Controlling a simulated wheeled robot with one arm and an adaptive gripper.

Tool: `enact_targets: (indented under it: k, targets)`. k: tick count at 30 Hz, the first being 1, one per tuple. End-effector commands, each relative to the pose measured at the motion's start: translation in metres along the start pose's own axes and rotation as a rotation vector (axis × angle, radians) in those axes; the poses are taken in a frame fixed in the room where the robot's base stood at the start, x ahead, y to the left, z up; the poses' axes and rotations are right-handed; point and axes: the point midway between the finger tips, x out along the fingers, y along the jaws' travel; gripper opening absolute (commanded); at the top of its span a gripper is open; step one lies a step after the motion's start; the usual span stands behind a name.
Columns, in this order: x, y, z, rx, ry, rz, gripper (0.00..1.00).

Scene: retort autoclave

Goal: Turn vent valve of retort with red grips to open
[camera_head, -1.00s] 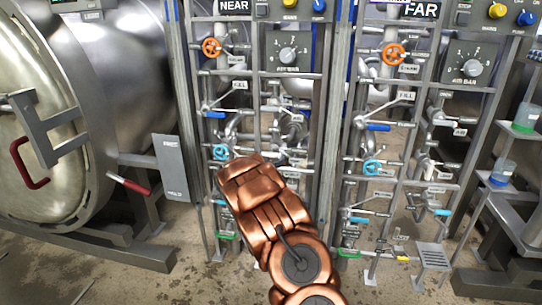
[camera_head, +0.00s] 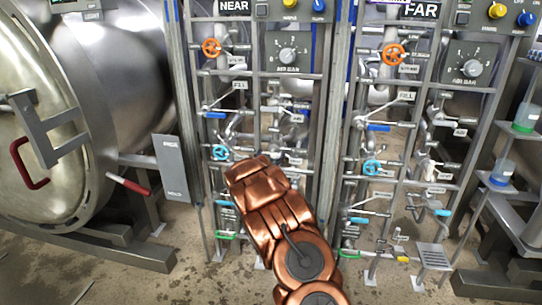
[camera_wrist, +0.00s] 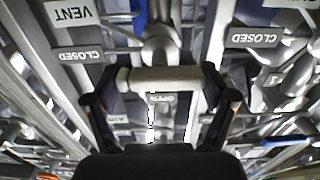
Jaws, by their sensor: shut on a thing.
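The retort with red grips (camera_head: 60,185) is the large steel vessel at the left in the head view; a curved red grip (camera_head: 28,165) is on its door. The NEAR panel (camera_head: 234,7) stands to its right. In the wrist view, my gripper (camera_wrist: 163,84) is shut on a pale crosswise valve handle (camera_wrist: 172,74). A VENT label (camera_wrist: 72,12) and CLOSED label (camera_wrist: 78,56) show upside down to its left, and an OPEN label (camera_wrist: 162,97) lies just below it. In the head view, my copper-coloured arm hides the fingers and this handle.
Pipes and levers crowd both panels. The FAR panel (camera_head: 420,9) stands to the right, with an orange wheel (camera_head: 393,54) and blue wheel (camera_head: 372,168). The NEAR panel's orange wheel (camera_head: 212,47) and blue wheel (camera_head: 221,153) are close by. Upright posts separate the panels.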

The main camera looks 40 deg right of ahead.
Motion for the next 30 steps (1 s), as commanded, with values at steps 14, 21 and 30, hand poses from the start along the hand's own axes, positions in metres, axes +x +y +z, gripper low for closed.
enact_targets:
  k: [14,21,30]
  targets:
    - [-0.0002,-0.0012,-0.0019,-0.046,0.000,-0.002,0.48]
    - [0.0000,-0.0014,-0.0049,-0.184,0.002,0.000,0.48]
    - [-0.0001,-0.0028,-0.0033,-0.385,0.001,-0.001,0.48]
